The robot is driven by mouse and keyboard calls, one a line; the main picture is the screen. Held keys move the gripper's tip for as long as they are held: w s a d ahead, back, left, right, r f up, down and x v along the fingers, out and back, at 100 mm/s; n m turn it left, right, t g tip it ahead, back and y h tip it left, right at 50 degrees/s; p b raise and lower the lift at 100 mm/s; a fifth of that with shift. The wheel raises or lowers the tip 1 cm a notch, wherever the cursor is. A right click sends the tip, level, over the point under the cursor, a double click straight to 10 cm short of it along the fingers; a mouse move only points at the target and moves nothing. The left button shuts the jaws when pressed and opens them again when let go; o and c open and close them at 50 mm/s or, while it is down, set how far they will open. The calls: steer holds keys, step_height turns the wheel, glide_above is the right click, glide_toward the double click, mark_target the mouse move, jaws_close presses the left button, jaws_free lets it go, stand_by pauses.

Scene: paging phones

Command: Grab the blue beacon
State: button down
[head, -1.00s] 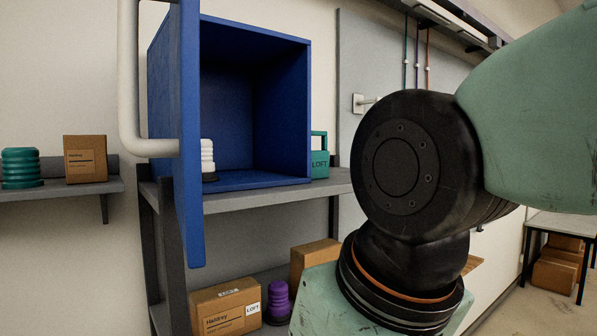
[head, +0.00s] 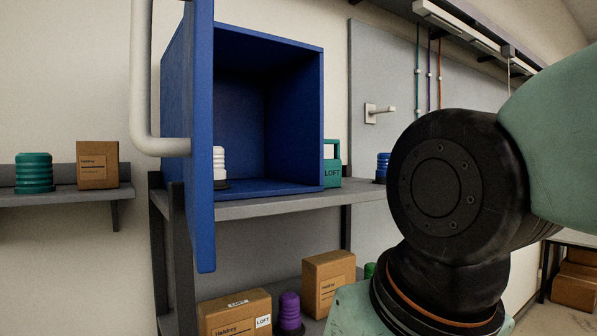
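The blue beacon (head: 382,167) is a ribbed blue cylinder on the grey shelf (head: 290,204), to the right of the teal LOFT box. My arm partly covers its right side in the head view. My gripper is out of view; only large green and black links of my arm show on the right.
An open blue cabinet (head: 318,120) stands on the shelf, its door (head: 203,225) swung toward me. A white beacon (head: 219,165) is inside. A teal LOFT box (head: 332,172) sits beside it. Below are a purple beacon (head: 289,311) and boxes (head: 328,280). A teal beacon (head: 34,172) is far left.

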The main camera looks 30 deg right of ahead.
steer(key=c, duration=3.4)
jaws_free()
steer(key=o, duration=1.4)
